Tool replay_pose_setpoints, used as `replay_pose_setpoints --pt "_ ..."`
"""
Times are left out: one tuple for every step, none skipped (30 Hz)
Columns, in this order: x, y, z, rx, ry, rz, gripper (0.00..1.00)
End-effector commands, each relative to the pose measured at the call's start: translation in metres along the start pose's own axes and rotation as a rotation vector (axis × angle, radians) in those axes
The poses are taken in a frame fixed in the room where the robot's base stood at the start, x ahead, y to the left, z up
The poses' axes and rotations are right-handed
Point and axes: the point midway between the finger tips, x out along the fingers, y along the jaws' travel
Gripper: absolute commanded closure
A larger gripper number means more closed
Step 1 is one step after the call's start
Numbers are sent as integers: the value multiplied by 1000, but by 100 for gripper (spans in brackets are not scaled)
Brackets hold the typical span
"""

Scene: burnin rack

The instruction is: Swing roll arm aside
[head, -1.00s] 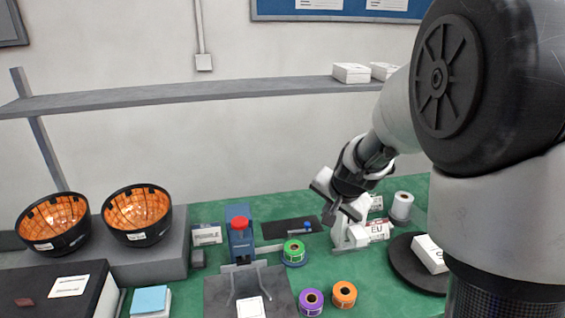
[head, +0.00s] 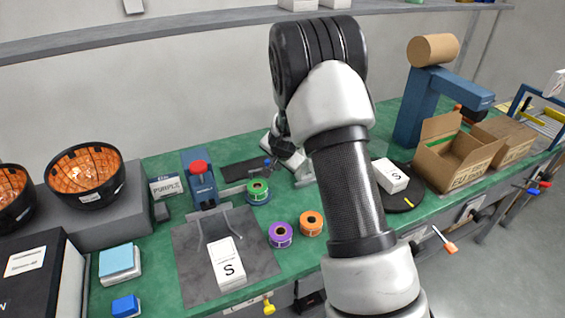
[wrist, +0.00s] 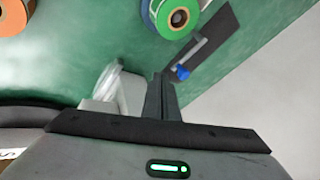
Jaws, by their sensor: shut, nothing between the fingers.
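The blue press (head: 202,188) with a red knob stands on the green bench, left of my arm in the head view. A thin grey roll arm (head: 233,190) extends right from it to a green label roll (head: 258,191). The green roll also shows at the top of the wrist view (wrist: 176,16). My gripper (wrist: 162,94) is shut and empty, apart from the roll, with its fingers pointing toward the bench. In the head view my gripper is mostly hidden behind my arm, right of the green roll.
A purple roll (head: 280,234) and an orange roll (head: 311,223) stand in front of the green roll. A dark mat (head: 244,170) with a blue-tipped item lies behind it. A white box (head: 391,176) sits on a round black plate to the right; an open carton (head: 455,160) is beyond.

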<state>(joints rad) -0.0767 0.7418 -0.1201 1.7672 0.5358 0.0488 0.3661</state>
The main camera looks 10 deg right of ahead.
Motion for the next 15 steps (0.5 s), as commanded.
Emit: replay_pose_setpoints --pt "2 -10 2 -5 -1 -2 100" --pt "4 -13 2 -4 0 -3 100" --pt "7 -16 2 -2 0 -2 100" --pt "8 -17 2 -2 -1 -1 100" --pt "10 -19 2 -2 -1 -2 100" --pt "11 -21 2 -2 -1 -2 100" --pt "12 -22 2 -2 -1 -2 100" --pt "12 -23 2 -2 0 -2 100" --pt "13 -23 2 -2 0 -2 100" --pt "13 -23 2 -1 0 -2 100" --pt "13 -24 2 -1 0 -2 100" --pt "13 -24 2 -1 0 -2 100" --pt "13 -23 2 -1 0 -2 100" --pt "13 -23 2 -1 0 -2 100" --pt "13 -23 2 -1 0 -2 100"
